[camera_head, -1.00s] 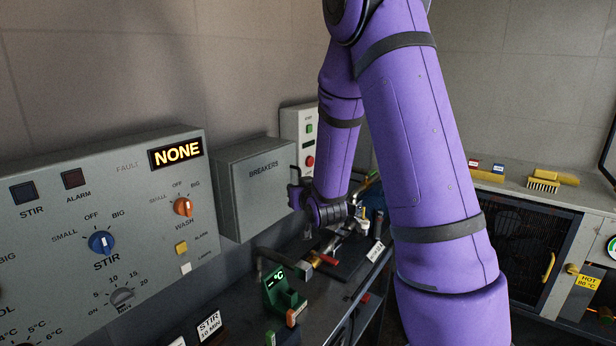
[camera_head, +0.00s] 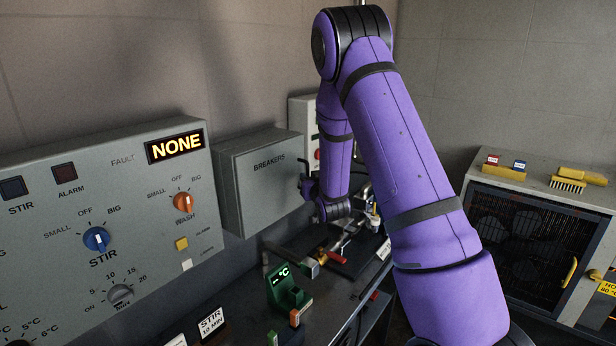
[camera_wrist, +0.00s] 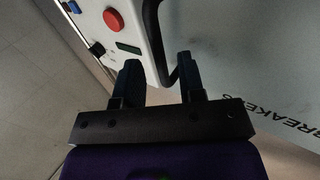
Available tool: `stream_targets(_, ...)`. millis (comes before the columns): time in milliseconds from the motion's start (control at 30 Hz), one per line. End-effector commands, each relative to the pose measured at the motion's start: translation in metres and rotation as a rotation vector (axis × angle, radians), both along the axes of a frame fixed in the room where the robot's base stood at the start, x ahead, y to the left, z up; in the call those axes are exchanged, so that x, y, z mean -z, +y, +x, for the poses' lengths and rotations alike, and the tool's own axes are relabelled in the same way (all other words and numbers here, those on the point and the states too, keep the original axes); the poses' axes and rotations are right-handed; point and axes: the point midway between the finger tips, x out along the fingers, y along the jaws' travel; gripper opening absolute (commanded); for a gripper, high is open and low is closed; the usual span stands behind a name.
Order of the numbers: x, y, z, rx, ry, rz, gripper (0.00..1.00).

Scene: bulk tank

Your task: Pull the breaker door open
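The breaker box (camera_head: 262,195) is a grey wall box marked BREAKERS. Its door looks shut in the head view. In the wrist view the grey door face (camera_wrist: 245,60) fills the right side, its lettering partly cut off at the edge. A dark bar-like handle (camera_wrist: 153,30) runs down from the top of that view toward the space between my fingers. My gripper (camera_head: 306,184) is at the right edge of the box. In the wrist view my gripper (camera_wrist: 158,75) has its two dark fingers apart, with the handle's lower end between or just beyond them; contact is unclear.
A white panel with a red button (camera_wrist: 114,20) stands close beside my gripper. The large control panel (camera_head: 60,240) is at the left. Below are a bench with a green °C meter (camera_head: 286,292) and red-handled fittings (camera_head: 338,258). A cabinet (camera_head: 535,240) stands right.

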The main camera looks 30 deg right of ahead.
Motion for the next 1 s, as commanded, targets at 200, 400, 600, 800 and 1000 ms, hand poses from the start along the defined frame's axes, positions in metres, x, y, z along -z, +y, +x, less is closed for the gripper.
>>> stream_targets(200,0.0,-0.005,0.022,0.0,0.001,0.0,0.36)
stream_targets(400,0.0,-0.007,0.027,0.0,0.001,0.0,0.36)
stream_targets(600,0.0,-0.007,0.027,0.0,0.001,0.0,0.32)
stream_targets(800,0.0,-0.007,0.027,0.0,0.001,0.0,0.0)
stream_targets(1000,0.0,-0.005,0.027,0.002,0.001,0.0,0.0)
